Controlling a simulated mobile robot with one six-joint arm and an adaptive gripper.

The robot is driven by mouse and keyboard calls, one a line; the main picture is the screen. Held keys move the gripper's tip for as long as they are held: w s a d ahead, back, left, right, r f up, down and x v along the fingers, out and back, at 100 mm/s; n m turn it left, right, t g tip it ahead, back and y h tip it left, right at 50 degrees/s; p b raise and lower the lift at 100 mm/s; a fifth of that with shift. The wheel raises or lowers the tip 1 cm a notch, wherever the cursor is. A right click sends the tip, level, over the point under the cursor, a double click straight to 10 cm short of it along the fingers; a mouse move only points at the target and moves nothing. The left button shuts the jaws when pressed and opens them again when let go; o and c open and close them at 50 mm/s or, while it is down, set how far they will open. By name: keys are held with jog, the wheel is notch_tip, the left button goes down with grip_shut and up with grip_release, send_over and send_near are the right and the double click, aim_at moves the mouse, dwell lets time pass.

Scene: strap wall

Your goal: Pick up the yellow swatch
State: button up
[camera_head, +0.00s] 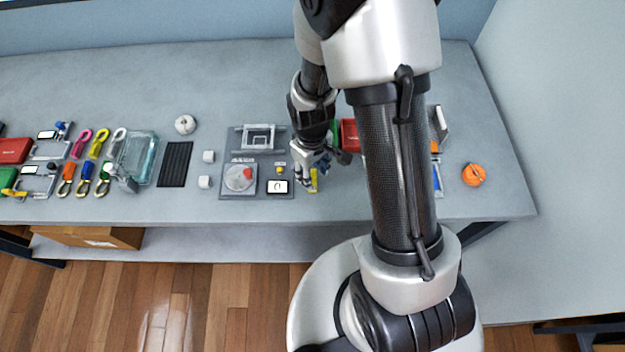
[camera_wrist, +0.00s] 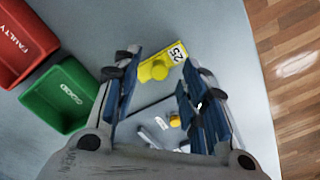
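A small yellow piece (camera_wrist: 157,67), which I take for the yellow swatch, lies on the grey table in the wrist view. In the head view a part of the yellow piece (camera_head: 314,183) shows just below my gripper (camera_head: 312,168). In the wrist view my gripper (camera_wrist: 160,78) is open, with its blue-padded fingers apart. The yellow piece lies beyond and between the fingertips; I cannot tell whether they touch it.
A red bin marked FAULTY (camera_wrist: 22,42) and a green bin marked GOOD (camera_wrist: 62,98) stand left in the wrist view. In the head view a grey panel (camera_head: 228,187) lies left of my gripper. An orange round thing (camera_head: 473,175) is at right. The table's front edge is close.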

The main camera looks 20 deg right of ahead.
jog(key=shift+f, duration=0.75)
grip_shut()
